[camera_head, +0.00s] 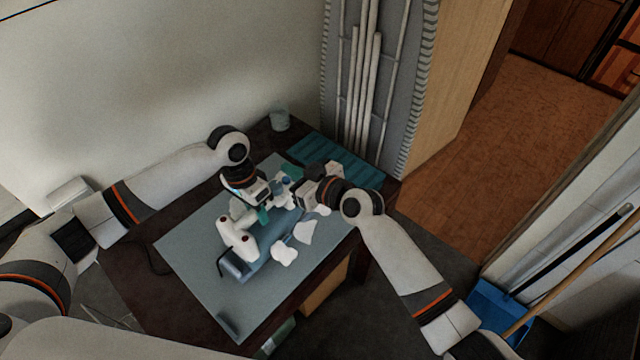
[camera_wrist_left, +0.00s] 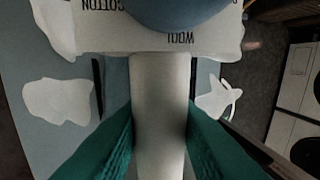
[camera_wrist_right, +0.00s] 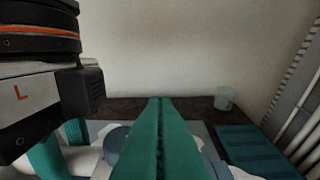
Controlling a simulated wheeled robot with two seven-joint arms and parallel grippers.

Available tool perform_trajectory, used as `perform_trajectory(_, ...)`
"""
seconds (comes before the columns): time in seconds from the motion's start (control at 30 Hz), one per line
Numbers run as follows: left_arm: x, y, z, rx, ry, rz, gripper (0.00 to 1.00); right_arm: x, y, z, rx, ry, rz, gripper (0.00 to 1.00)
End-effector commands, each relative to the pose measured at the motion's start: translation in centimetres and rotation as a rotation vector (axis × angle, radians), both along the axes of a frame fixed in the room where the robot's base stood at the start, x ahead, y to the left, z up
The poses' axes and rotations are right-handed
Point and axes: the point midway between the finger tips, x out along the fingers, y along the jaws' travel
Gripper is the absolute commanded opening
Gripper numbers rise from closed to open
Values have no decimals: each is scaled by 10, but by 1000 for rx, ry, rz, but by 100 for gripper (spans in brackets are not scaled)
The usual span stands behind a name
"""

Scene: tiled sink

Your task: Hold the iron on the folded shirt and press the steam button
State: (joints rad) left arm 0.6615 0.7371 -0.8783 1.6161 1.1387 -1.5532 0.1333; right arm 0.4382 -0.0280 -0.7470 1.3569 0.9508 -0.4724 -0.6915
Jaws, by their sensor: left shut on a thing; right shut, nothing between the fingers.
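The white iron (camera_head: 238,236) is on the table mat. In the left wrist view its white handle (camera_wrist_left: 160,105) lies between my teal fingers, and its blue dial (camera_wrist_left: 190,10) shows with printed fabric names. My left gripper (camera_head: 263,215) is shut on the handle. My right gripper (camera_head: 291,173) is shut and empty; in the right wrist view its fingers (camera_wrist_right: 160,115) are together in front of the blue dial (camera_wrist_right: 117,145). The shirt (camera_head: 272,240) seems to be the blue patch with white parts under and beside the iron; the iron partly hides it. The steam button cannot be made out.
The blue-grey mat (camera_head: 190,245) covers most of the dark table. A pale cup (camera_head: 279,120) and a ribbed teal mat (camera_head: 335,157) are at the far end. My two wrists are close together above the iron. The mat's left side is clear.

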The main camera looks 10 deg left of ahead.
Motion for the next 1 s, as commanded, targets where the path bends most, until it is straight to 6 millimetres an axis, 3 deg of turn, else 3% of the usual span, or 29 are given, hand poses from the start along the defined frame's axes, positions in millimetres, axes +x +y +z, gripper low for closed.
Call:
perform_trajectory(0.2, 1, 0, 1, 0, -3, 2, 0, -24, -42, 9, -2, -1, 0, 0)
perform_trajectory(0.43, 1, 0, 1, -1, -4, 2, 0, -42, -73, 20, 1, -2, -1, 0)
perform_trajectory(1.0, 1, 0, 1, 0, -4, 2, 0, -48, -82, 24, 4, -1, 1, 0)
